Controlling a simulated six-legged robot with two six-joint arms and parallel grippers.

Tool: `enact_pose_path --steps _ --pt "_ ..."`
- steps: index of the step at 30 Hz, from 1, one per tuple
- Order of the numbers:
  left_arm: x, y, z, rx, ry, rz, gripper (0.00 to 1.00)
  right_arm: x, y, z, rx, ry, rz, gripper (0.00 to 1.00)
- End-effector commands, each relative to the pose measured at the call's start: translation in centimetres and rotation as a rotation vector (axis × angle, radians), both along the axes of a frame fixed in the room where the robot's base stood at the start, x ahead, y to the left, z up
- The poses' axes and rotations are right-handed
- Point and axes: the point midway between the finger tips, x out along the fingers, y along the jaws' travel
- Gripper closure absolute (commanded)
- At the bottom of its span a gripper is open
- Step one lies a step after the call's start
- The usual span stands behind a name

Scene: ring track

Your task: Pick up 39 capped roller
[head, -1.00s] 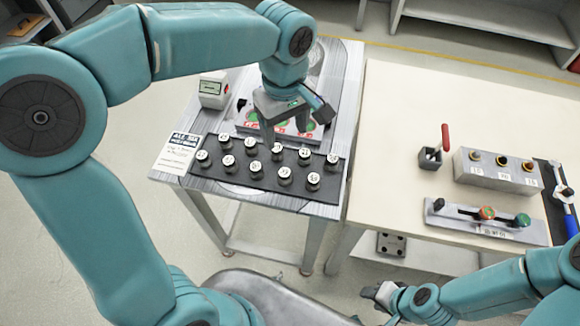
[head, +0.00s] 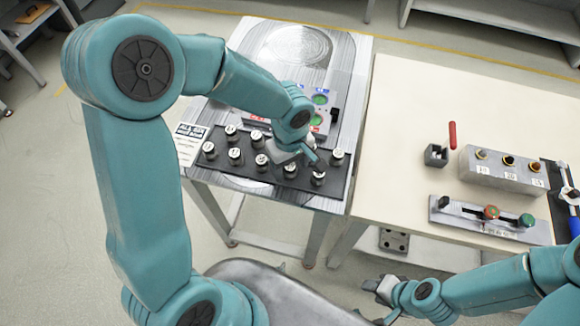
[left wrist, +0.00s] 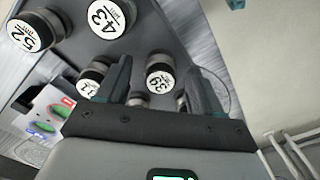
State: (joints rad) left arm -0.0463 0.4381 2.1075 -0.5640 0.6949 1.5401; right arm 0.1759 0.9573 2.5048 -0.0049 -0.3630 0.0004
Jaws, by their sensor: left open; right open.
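Several dark rollers with white numbered caps stand upright on a black rack (head: 240,178) on the left table in the head view. In the left wrist view the roller capped 39 (left wrist: 160,76) stands between the fingers of my left gripper (left wrist: 158,66), with visible gaps to both. My left gripper (head: 306,158) is open, low over the right part of the rack. It partly hides some rollers, and I cannot read the caps there. My right gripper (head: 381,290) is open and empty at the bottom, in front of the right table.
Rollers capped 52 (left wrist: 27,35) and 43 (left wrist: 107,17) stand close by, with another roller (left wrist: 88,84) beside the left finger. A panel with green buttons (head: 319,99) lies behind the rack.

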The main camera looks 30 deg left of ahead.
Motion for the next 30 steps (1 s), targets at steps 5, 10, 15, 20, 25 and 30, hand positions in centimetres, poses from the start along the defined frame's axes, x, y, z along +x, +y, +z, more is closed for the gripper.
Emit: enact_pose_path --steps 5,10,15,20,25,30 --pt "0.1 0.0 -0.6 -0.001 0.000 0.001 0.34 0.0 0.0 0.0 0.000 0.000 0.000 0.57" --pt "0.1 0.0 -0.6 -0.001 0.000 0.001 0.50 0.0 0.0 0.0 0.000 0.000 0.000 0.57" --pt "0.1 0.0 -0.6 -0.001 0.000 0.000 0.99 0.0 0.0 0.0 0.000 0.000 0.000 0.57" --pt "0.1 0.0 -0.6 -0.001 0.000 0.000 0.99 0.0 0.0 0.0 0.000 0.000 0.000 0.57" --pt "0.1 0.0 -0.2 -0.001 -0.003 0.000 0.99 0.0 0.0 0.0 0.000 0.000 0.000 0.57" --pt "0.2 0.0 1.8 0.000 -0.006 0.001 0.99 0.0 0.0 0.1 0.000 0.000 0.000 0.57"
